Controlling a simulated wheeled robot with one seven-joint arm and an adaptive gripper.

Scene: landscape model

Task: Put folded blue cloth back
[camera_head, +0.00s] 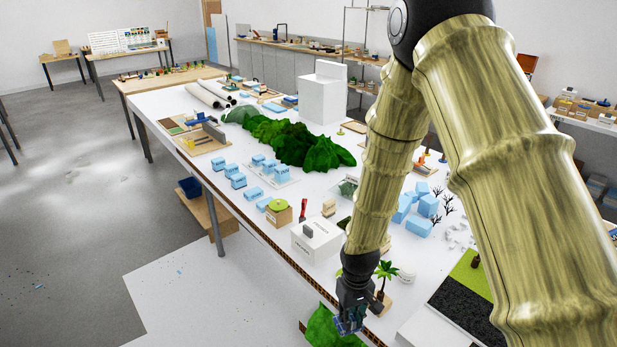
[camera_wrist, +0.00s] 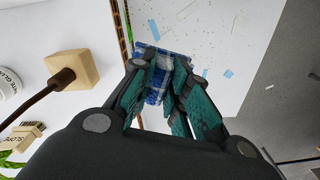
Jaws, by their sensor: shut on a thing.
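My gripper (camera_head: 350,312) hangs low at the near long edge of the white table. The folded blue cloth (camera_head: 346,327) is between its fingers. In the wrist view my gripper (camera_wrist: 163,85) is shut on the blue cloth (camera_wrist: 178,66), which shows a lighter blue pattern. The cloth appears at or just beyond the table edge, with the pale floor sheet behind it. The fingers hide part of the cloth. I cannot tell whether the cloth touches anything below.
A green mound (camera_head: 322,325) is beside my gripper. A small palm tree model (camera_head: 384,272) and a white box (camera_head: 317,238) stand close by on the white table (camera_head: 225,170).

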